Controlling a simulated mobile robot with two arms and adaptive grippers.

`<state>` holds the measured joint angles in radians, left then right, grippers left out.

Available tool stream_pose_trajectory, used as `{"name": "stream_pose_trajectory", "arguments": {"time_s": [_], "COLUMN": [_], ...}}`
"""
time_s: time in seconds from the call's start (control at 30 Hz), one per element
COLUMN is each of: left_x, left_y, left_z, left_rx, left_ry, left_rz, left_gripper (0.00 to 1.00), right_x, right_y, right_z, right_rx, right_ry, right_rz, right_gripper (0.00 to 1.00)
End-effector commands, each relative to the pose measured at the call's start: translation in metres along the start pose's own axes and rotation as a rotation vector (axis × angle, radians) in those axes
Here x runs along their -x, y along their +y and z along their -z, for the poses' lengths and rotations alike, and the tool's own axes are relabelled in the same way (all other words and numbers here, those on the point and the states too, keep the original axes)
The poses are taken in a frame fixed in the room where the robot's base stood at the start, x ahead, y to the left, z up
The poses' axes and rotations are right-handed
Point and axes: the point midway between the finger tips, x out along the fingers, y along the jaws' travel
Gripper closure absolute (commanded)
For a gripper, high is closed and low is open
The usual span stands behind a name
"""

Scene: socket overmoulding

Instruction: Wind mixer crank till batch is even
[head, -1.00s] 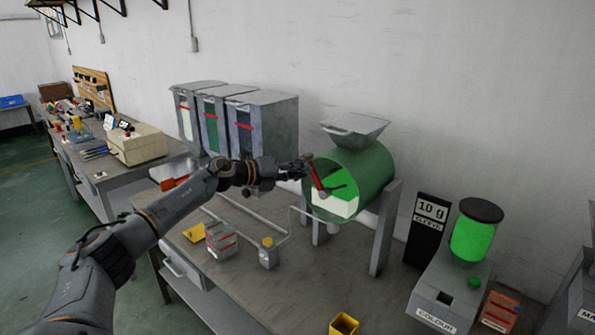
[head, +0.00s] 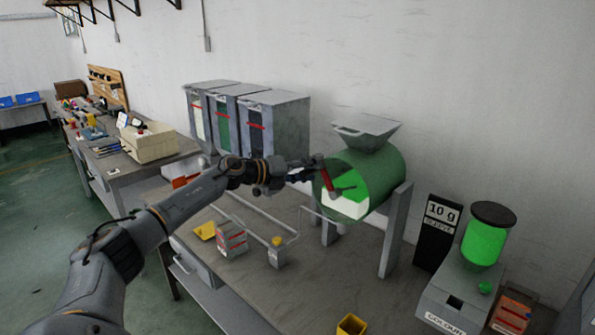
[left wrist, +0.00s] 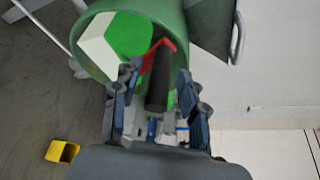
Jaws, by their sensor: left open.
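The mixer is a green drum (head: 385,178) lying on its side on grey legs, with a hopper (head: 367,130) on top. Its open end shows the batch (head: 343,204) as separate white and green areas, also in the left wrist view (left wrist: 100,48). The crank has a red arm (head: 331,181) and a dark handle (left wrist: 158,92). My left gripper (head: 310,168) is at the crank in front of the drum. In the left wrist view its open fingers (left wrist: 157,84) stand either side of the handle; contact cannot be told. My right gripper is not in view.
Three grey bins (head: 272,130) stand behind my left arm. A colour dispenser (head: 455,290) with a green jar and a "10 g" sign (head: 438,232) are at right. A yellow cup (head: 350,325) is at the front; a small box (head: 231,240) lies below my arm.

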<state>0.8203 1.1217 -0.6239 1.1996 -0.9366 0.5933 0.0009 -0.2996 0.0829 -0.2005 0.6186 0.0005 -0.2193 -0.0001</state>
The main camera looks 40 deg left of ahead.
Motion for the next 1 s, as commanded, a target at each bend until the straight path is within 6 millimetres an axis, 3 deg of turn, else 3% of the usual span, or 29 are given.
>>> {"name": "stream_pose_trajectory", "arguments": {"time_s": [0.5, 0.7, 1.0], "left_x": [0.083, 0.102, 0.113], "left_y": [0.001, 0.003, -0.001], "left_z": [0.001, 0.001, 0.000], "left_rx": [-0.001, 0.001, 0.000], "left_ry": [0.002, 0.000, 0.000], "left_rz": [-0.006, -0.005, 0.000], "left_gripper": [0.57, 0.57, 0.57], "right_x": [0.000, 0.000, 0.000], "right_y": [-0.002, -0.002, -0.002], "right_z": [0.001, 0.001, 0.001], "right_rx": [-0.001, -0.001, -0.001], "right_ry": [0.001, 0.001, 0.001], "right_rz": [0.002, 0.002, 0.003], "right_gripper": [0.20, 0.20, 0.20]}}
